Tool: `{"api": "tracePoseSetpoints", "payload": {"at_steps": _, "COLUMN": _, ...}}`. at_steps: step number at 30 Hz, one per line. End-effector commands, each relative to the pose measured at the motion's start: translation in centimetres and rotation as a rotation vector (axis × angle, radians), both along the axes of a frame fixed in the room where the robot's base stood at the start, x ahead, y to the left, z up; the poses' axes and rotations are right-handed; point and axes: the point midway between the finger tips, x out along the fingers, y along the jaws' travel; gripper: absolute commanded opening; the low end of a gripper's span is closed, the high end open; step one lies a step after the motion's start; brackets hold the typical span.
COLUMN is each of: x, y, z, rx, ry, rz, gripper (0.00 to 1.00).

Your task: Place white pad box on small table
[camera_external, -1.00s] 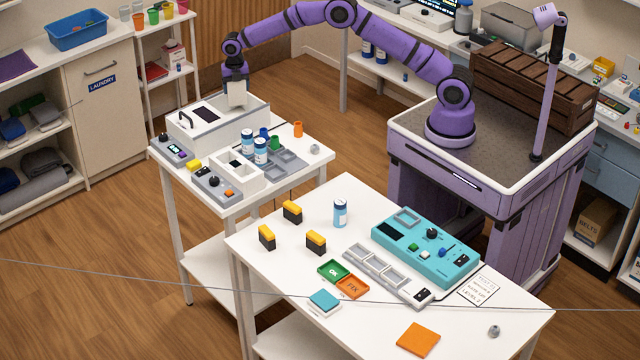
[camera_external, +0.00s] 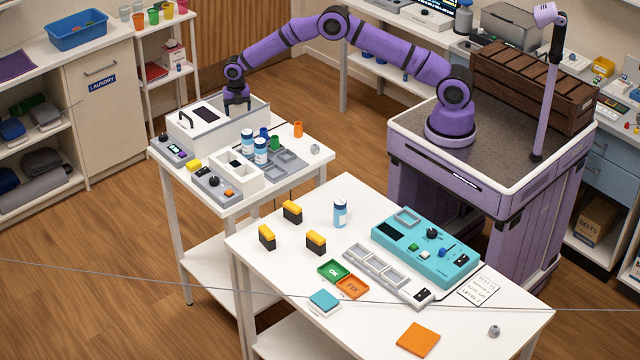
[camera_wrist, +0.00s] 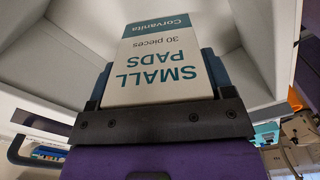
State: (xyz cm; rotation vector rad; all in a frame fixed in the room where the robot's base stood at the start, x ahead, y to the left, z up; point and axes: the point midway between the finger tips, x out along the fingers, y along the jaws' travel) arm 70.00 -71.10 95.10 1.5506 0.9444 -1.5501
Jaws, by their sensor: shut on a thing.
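The white pad box (camera_wrist: 158,60), with teal print reading "SMALL PADS", is between the fingers of my gripper (camera_wrist: 156,82) in the wrist view. In the external view my gripper (camera_external: 237,107) points down into an open white bin (camera_external: 261,106) on the left white table (camera_external: 310,166). The box is hidden there behind the bin wall. The wrist view shows pale bin walls (camera_wrist: 70,55) around the box. I cannot tell whether the box touches the bin floor.
Blue-white bottles (camera_external: 260,150), a green cup and an orange cup (camera_external: 298,129) stand in front and right. The front white table (camera_external: 285,275) holds a teal device (camera_external: 425,250) and several small blocks.

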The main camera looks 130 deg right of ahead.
Motion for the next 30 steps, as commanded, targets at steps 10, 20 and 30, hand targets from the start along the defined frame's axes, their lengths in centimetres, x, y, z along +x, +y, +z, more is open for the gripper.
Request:
{"api": "tracePoseSetpoints", "payload": {"at_steps": 10, "x": 0.0, "y": 0.0, "z": -0.3, "rx": 0.0, "ry": 0.001, "rz": 0.0, "gripper": 1.0}}
{"api": "tracePoseSetpoints", "payload": {"at_steps": 20, "x": 0.0, "y": 0.0, "z": 0.9, "rx": -0.001, "ry": 0.0, "rz": 0.0, "gripper": 1.0}}
{"api": "tracePoseSetpoints", "payload": {"at_steps": 30, "x": 0.0, "y": 0.0, "z": 7.2, "rx": -0.001, "ry": 0.0, "rz": 0.0, "gripper": 1.0}}
